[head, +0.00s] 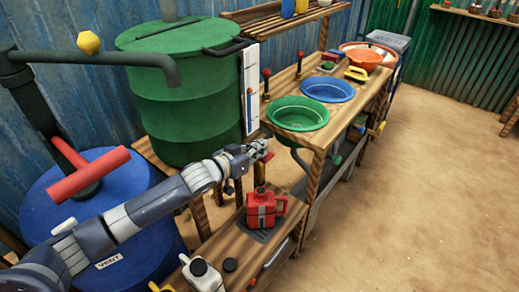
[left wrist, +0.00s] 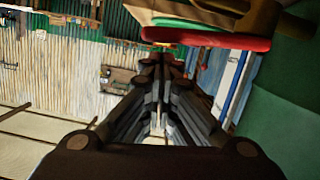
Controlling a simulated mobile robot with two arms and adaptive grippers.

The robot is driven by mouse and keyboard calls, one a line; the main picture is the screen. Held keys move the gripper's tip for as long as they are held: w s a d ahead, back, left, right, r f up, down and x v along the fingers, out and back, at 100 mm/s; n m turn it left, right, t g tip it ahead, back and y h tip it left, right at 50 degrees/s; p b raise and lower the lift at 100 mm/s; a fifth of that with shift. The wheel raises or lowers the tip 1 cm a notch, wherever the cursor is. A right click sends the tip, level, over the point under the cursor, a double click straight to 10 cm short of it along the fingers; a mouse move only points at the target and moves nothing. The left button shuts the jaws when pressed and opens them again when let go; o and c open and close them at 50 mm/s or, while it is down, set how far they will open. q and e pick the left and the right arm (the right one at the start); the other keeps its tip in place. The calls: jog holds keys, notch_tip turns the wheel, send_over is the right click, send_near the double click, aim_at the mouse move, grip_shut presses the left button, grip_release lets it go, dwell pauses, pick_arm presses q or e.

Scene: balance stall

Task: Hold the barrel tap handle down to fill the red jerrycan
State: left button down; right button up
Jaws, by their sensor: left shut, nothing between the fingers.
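The green barrel (head: 170,108) stands on a wooden stand, with a white level gauge (head: 250,85) on its side. My left gripper (head: 262,148) is shut and empty by the barrel's lower right front. The red tap handle (head: 269,156) shows as a small red tip at the fingers; in the left wrist view the handle (left wrist: 205,39) lies just past the fingertips (left wrist: 160,62). I cannot tell whether they touch. The red jerrycan (head: 263,210) stands upright on a dark mat below the gripper. The tap spout is hidden, and I see no stream. My right gripper is out of view.
A blue drum (head: 70,205) marked VENT and a red T-handle (head: 90,175) are at left. A white jug (head: 203,274) and dark cap (head: 230,265) share the jerrycan's bench. A table with green (head: 298,114) and blue basins (head: 328,89) stands behind. The right floor is clear.

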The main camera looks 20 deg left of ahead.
aim_at(262, 160)
pick_arm(q)
jog(key=shift+d+f, duration=0.1)
jog(key=shift+f, duration=0.15)
jog(key=shift+s+d+f, duration=0.1)
jog(key=shift+d+f, duration=0.05)
jog(key=shift+f, duration=0.1)
jog(key=shift+s+d+f+m+y, duration=0.1)
jog(key=shift+d+f+m+y, duration=0.15)
jog(key=shift+f+m, duration=0.35)
jog(key=shift+s+d+f+m+y, duration=0.15)
jog(key=shift+f+m+y, duration=0.1)
jog(key=shift+f+m, duration=0.35)
jog(key=shift+w+f+m+t, duration=0.1)
jog(key=shift+f+m+t, duration=0.2)
jog(key=shift+m, duration=0.1)
jog(key=shift+r, duration=0.1)
dwell(2.6)
